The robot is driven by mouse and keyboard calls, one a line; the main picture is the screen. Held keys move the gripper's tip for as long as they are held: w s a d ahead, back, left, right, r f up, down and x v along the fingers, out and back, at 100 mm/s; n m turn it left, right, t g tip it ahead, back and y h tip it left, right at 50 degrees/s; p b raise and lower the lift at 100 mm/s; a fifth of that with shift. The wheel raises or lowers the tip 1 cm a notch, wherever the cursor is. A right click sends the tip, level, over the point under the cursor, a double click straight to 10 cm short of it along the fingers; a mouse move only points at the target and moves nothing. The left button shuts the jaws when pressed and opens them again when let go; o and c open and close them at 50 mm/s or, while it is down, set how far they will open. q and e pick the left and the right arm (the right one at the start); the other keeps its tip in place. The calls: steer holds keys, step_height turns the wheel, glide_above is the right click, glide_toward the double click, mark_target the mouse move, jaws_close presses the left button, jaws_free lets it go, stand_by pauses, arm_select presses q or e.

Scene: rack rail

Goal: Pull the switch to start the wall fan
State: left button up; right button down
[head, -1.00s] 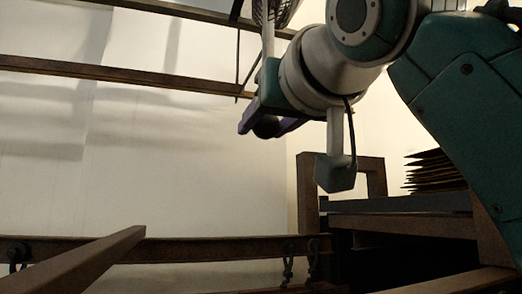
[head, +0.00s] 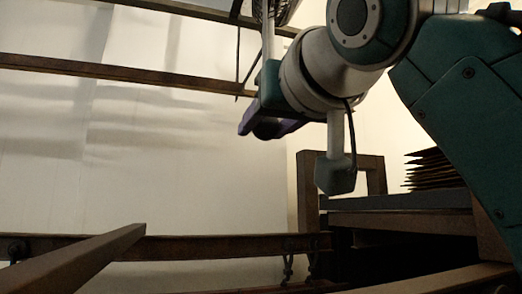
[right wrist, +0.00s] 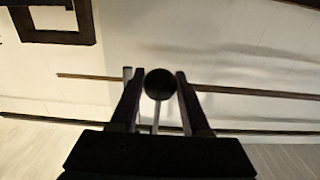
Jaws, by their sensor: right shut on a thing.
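The wall fan's wire cage (head: 285,12) shows only in part at the top edge of the head view, partly behind my right arm. A dark round knob (right wrist: 159,83), which looks like the switch's pull knob, sits between the fingers of my right gripper (right wrist: 158,90). A thin grey rod or cord (right wrist: 156,118) runs from it in the right wrist view. In the head view the purple fingers of the right gripper (head: 266,127) are shut around the dark knob, below the fan. My left gripper is out of view.
Brown rails cross the wall (head: 120,79) and the lower front (head: 210,247). A beam (head: 85,262) juts in at lower left. A brown frame (head: 309,195) and a stack of thin sheets (head: 430,170) stand at right.

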steer(key=shift+f+b, duration=0.4)
steer(key=shift+f, duration=0.3)
steer(key=shift+r+p, duration=0.95)
steer(key=shift+r, duration=0.2)
steer(key=shift+c, duration=1.2)
jaws_free()
